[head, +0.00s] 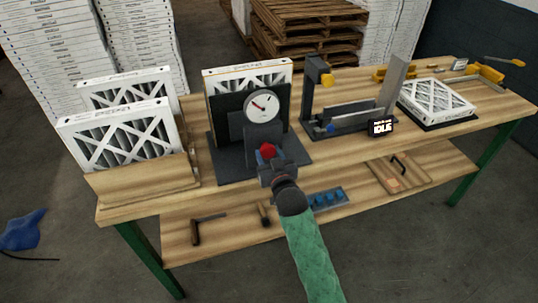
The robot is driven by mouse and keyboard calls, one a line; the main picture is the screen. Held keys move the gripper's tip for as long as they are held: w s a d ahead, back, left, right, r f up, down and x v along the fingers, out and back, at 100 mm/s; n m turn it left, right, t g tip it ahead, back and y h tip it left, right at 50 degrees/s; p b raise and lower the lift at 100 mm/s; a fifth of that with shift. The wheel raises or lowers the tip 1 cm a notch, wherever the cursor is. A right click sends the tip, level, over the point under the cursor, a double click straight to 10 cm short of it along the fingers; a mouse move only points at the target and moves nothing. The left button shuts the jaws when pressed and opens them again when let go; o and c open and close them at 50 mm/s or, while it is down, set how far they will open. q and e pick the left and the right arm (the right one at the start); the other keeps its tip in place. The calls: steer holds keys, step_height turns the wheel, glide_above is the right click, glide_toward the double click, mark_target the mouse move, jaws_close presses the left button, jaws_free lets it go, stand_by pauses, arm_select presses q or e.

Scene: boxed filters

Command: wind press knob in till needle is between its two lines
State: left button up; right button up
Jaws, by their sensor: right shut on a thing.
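The press (227,150) is a dark grey stand on a flat base in the middle-left of the bench, with a boxed filter (250,75) upright in it. Its round white gauge (262,106) faces me. A needle points to the upper left of the dial; the two lines are too small to make out. The red press knob (267,151) is low on the front of the press. My right gripper (269,162) is shut on the knob and partly covers it. My left gripper is not in view.
Two filters (118,135) stand in a wooden rack (140,187) at left. A device with an IDLE display (380,127) and a filter lying on a dark plate (437,98) are to the right. Tools lie on the lower shelf (235,228).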

stand_by(0.3)
steer(key=o, duration=1)
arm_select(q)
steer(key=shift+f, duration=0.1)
arm_select(e)
steer(key=shift+s, duration=0.1)
steer(key=shift+s+d+f, duration=0.1)
steer(key=shift+s, duration=0.15)
arm_select(q)
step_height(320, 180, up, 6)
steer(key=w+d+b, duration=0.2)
steer(key=b, duration=0.1)
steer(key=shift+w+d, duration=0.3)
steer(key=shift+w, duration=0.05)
arm_select(e)
steer(key=v, duration=0.7)
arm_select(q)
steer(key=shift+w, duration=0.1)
